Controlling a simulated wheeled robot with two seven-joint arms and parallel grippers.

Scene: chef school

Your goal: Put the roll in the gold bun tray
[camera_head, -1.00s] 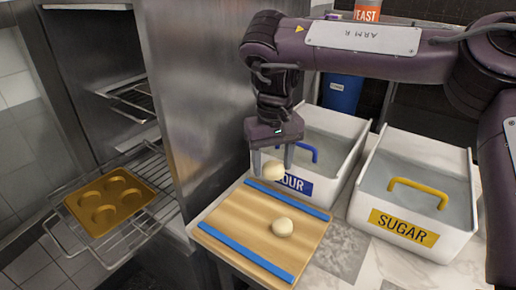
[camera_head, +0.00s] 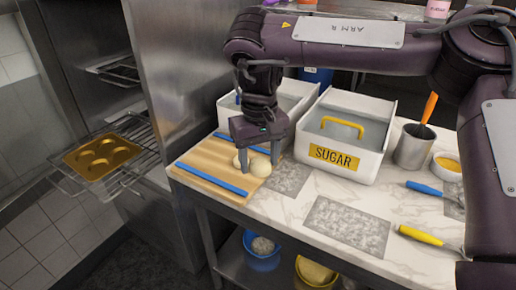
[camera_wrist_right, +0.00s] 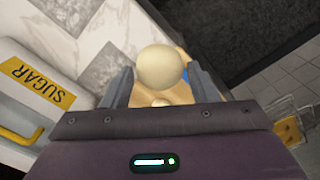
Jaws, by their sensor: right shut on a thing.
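My right gripper (camera_head: 259,163) is low over the near right part of the wooden board (camera_head: 210,160), shut on a pale round roll (camera_head: 260,167). In the right wrist view the roll (camera_wrist_right: 160,66) shows large between the two fingers. The gold bun tray (camera_head: 120,152) with round hollows lies on a pulled-out oven rack at the left. My left gripper is not in view.
The open rack (camera_head: 150,165) juts from a tall steel oven (camera_head: 185,70). The sugar bin (camera_head: 345,135) stands right of the board, with a metal cup (camera_head: 413,148) and blue and yellow handled tools beyond. Floor shows between rack and counter.

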